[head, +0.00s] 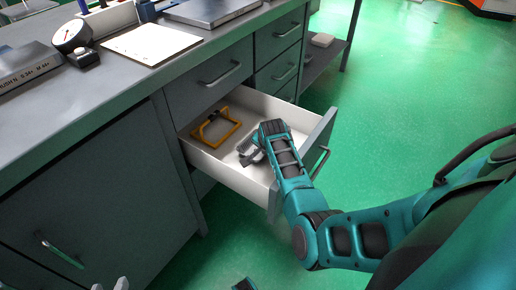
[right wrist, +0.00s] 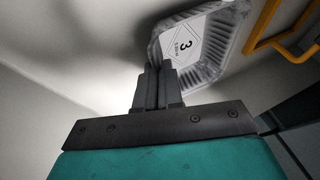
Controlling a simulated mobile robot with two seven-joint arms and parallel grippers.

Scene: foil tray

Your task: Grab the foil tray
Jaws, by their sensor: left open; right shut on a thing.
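The foil tray (right wrist: 195,45) is a silver, ribbed tray with a white top marked 3. It lies in the open white drawer (head: 228,172) and shows small in the head view (head: 246,150), partly hidden by my right arm. My right gripper (right wrist: 157,68) is shut on the tray's near rim in the right wrist view. In the head view the right arm reaches down into the drawer over the drawer's front. My left gripper (head: 110,284) shows only as pale fingertips at the bottom edge, open and apart from the tray.
A yellow-orange frame-like tool (head: 216,127) lies at the back of the drawer, close to the tray. The drawer front (head: 318,143) stands out from the grey bench (head: 110,80). Green floor is clear at right.

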